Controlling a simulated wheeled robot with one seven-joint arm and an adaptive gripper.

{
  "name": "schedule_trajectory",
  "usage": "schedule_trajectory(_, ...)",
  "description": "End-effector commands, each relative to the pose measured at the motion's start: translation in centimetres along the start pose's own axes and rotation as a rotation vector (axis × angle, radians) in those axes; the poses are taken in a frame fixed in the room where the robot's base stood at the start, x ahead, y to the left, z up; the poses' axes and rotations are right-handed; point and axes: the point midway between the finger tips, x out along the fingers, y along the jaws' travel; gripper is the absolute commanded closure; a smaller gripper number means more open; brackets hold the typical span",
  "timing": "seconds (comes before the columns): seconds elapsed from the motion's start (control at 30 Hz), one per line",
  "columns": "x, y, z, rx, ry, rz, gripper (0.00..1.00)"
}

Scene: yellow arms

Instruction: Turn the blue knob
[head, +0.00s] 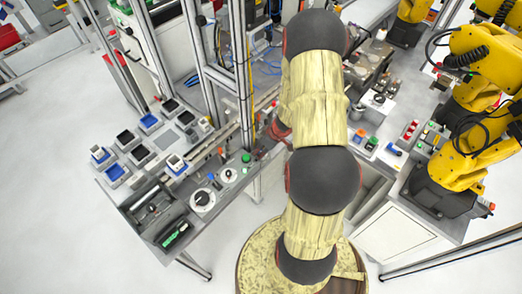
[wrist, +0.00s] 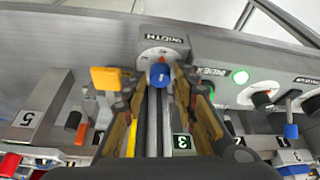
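The blue knob (wrist: 160,74) shows in the wrist view, on a round white dial below a label reading "WIDTH". My gripper (wrist: 157,88) is open, with one finger to the left and one to the right of the knob. The knob appears between the fingertips, with gaps on both sides; I cannot tell how far the tips reach along its depth. In the head view my gripper (head: 278,130) is mostly hidden by my arm, and I cannot make out this knob there.
In the wrist view, an orange-yellow block (wrist: 106,79) sits close left of the fingers. Yellow robot arms (head: 470,120) stand at the right in the head view; the left floor is open.

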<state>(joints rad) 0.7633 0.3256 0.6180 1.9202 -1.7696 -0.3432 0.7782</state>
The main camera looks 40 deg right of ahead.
Motion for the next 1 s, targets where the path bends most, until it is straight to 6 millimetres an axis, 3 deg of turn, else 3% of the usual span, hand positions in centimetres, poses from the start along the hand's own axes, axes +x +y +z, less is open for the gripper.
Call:
schedule_trajectory(0.17, -0.04, 0.00, -0.02, 0.000, 0.000, 0.000, 0.72)
schedule_trajectory(0.67, -0.05, 0.01, -0.01, 0.000, 0.000, 0.000, 1.00)
schedule_trajectory(1.0, -0.19, -0.03, -0.02, -0.017, -0.001, -0.009, 1.00)
